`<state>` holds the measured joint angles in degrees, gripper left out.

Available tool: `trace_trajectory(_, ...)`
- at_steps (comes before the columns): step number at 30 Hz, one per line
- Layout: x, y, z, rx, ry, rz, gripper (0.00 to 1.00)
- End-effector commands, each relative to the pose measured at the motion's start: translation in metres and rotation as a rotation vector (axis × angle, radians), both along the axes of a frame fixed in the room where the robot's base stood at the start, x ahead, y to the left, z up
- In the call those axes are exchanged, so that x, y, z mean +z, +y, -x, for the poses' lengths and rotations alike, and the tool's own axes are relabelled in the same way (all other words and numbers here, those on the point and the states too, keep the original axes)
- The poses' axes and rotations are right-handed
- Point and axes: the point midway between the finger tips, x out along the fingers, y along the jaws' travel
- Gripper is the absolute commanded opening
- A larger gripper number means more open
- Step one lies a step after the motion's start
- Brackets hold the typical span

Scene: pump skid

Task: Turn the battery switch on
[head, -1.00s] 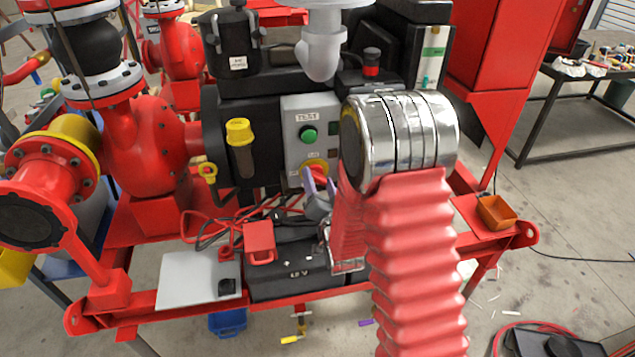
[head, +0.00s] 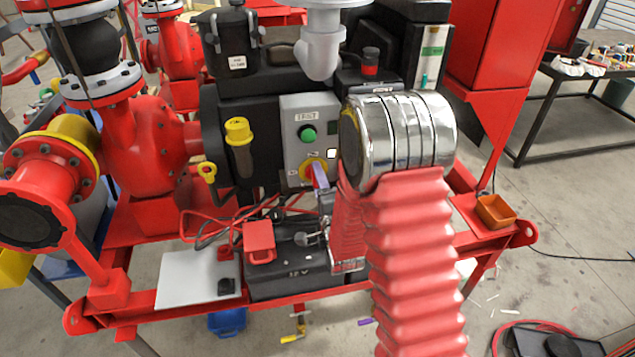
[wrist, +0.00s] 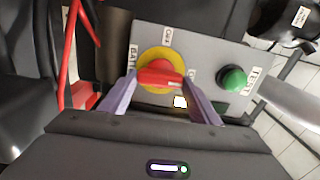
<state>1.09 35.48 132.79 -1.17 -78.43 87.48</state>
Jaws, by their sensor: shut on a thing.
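The battery switch is a red handle (wrist: 160,79) on a yellow round plate (wrist: 161,56), on the grey control panel (wrist: 205,62). It also shows in the head view as a yellow plate (head: 308,171), partly covered by my gripper (head: 320,178). In the wrist view my gripper (wrist: 160,82) has its purple fingers on both ends of the red handle, shut on it. The handle lies crosswise in that view, its right end towards a partly hidden label. An OFF label is above the plate. A small square window (wrist: 180,102) beside the switch is bright.
A green TEST button (head: 308,133) sits above the switch on the same panel. A black battery (head: 290,271) with cables is below. My arm hides part of the panel's right side. A yellow-capped filler (head: 238,130) stands left of the panel.

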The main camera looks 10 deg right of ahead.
Motion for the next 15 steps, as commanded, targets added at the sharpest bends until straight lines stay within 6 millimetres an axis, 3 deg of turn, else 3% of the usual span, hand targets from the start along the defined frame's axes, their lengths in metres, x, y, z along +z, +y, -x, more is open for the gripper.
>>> trace_trajectory(15,-0.0053,-0.0044,0.0019,-0.011,0.013,-0.066,0.34)
